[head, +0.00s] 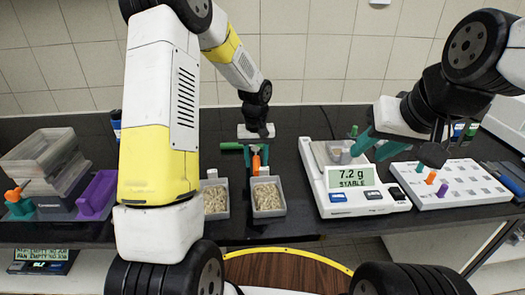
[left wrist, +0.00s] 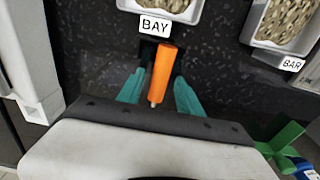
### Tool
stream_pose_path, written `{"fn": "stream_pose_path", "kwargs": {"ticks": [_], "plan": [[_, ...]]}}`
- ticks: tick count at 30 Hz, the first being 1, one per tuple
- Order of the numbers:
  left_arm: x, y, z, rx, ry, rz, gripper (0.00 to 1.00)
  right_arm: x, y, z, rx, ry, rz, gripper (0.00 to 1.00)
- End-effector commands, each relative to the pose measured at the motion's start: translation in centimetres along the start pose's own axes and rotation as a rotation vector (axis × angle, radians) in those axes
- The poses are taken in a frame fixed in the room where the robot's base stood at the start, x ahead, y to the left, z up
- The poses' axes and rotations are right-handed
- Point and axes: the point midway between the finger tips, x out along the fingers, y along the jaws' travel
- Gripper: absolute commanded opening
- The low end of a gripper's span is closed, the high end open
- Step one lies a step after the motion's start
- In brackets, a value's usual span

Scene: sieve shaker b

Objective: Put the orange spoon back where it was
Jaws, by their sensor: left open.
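The orange spoon (head: 256,165) shows as an orange handle by the near right tray in the head view. My left gripper (head: 256,153) is open, with a finger on either side of the handle and visible gaps in the wrist view. My right gripper (head: 376,146) is open, above the right side of the scale (head: 378,182).
Two grey trays of pale grains, left (head: 215,213) and right (head: 268,210), stand at the bench front. The scale reads 7.2 g and bears a small cup (head: 339,152). A white rack (head: 460,180) with coloured pegs is at right; stacked sieves (head: 45,165) are at left.

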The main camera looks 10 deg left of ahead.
Motion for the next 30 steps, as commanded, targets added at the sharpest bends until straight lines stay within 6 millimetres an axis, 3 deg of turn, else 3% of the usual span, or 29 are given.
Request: {"fn": "stream_pose_path", "kwargs": {"ticks": [15, 23, 26, 30], "plan": [[-10.3, 0.1, -0.1, 0.000, 0.004, 0.002, 0.42, 0.0, 0.0, 0.0, 0.000, 0.000, 0.000, 0.36], [-13.0, -0.1, 0.2, 0.002, 0.007, 0.003, 0.42, 0.0, 0.0, 0.0, 0.000, 0.000, 0.000, 0.36], [-14.8, -0.6, 1.2, 0.017, 0.033, 0.015, 0.42, 0.0, 0.0, 0.0, 0.000, 0.000, 0.000, 0.36], [-18.8, -2.2, 4.7, 0.058, 0.107, 0.050, 0.42, 0.0, 0.0, 0.0, 0.000, 0.000, 0.000, 0.36]]}}
